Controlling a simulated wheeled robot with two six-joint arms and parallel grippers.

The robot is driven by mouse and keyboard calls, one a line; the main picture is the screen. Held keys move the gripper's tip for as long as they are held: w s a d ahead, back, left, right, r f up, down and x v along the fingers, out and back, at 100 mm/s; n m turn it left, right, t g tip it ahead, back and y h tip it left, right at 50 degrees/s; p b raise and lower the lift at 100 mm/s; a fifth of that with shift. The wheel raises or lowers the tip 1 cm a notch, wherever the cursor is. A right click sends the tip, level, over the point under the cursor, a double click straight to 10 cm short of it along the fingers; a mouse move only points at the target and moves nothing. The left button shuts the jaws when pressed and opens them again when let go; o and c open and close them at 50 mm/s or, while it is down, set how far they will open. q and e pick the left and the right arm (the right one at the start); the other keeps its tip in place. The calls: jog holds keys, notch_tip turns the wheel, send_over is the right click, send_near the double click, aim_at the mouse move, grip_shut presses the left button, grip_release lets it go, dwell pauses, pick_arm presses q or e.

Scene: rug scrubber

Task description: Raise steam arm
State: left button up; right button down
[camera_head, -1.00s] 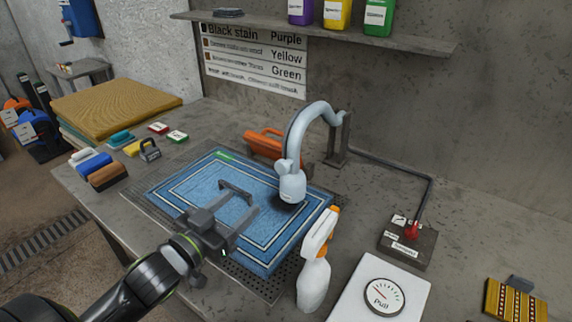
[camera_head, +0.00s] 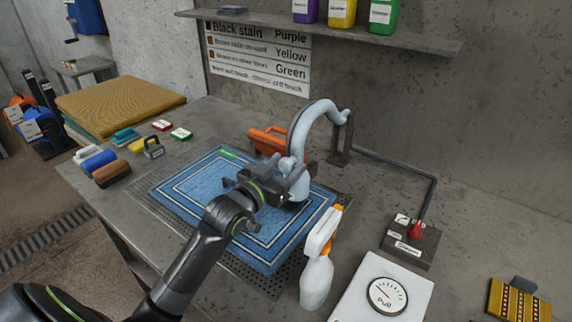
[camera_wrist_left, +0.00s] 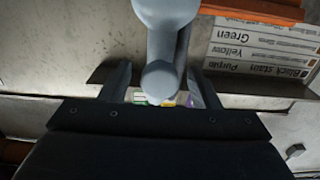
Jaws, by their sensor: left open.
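The steam arm (camera_head: 304,127) is a pale grey-blue curved tube on a dark post, with its nozzle head hanging low over the blue rug (camera_head: 190,187). My left gripper (camera_head: 290,176) is open at the steam arm's lower end. In the left wrist view the steam arm (camera_wrist_left: 168,45) comes down between the two open fingers (camera_wrist_left: 160,88), with a gap showing on each side. In the head view the gripper partly hides the nozzle head. My right gripper is in neither view.
A white spray bottle with an orange top (camera_head: 317,272) stands at the rug's near right. An orange tool (camera_head: 266,141) lies behind the rug. A box with a red lever (camera_head: 410,243) and a gauge (camera_head: 387,295) are at right. Brushes (camera_head: 112,173) lie at left.

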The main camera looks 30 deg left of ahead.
pick_arm(q)
jog(key=shift+w, duration=0.3)
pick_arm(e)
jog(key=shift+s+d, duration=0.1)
